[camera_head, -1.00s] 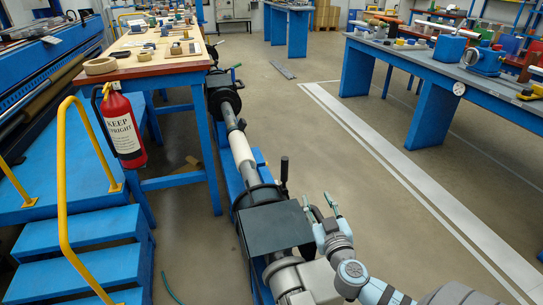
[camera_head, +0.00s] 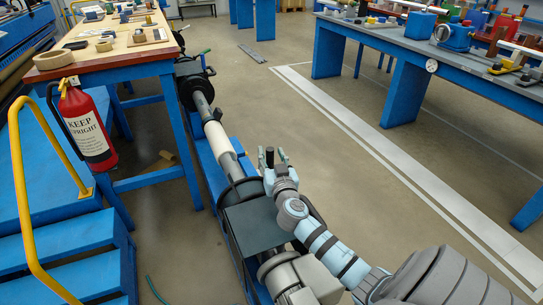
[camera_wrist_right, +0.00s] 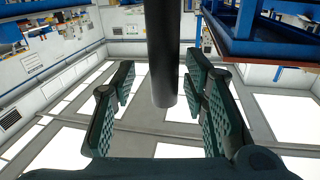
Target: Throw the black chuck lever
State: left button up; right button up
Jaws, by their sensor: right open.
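The black chuck lever (camera_head: 270,157) stands up beside the dark headstock box of the winder, at the chuck. In the right wrist view the lever (camera_wrist_right: 163,50) is a dark bar between the two open, green-padded fingers of the gripper (camera_wrist_right: 160,82), with a gap on each side. Its rounded end shows between the pads. My left gripper is not in view.
The winder's headstock box (camera_head: 252,226) lies just below the gripper, and a shaft with a white sleeve (camera_head: 218,143) runs away from it. A fire extinguisher (camera_head: 87,125) and yellow rail (camera_head: 25,190) are at left. The floor right of the winder is free up to the blue bench (camera_head: 405,92).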

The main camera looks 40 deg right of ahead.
jog(key=shift+w+d, duration=0.25)
jog(key=shift+w, duration=0.15)
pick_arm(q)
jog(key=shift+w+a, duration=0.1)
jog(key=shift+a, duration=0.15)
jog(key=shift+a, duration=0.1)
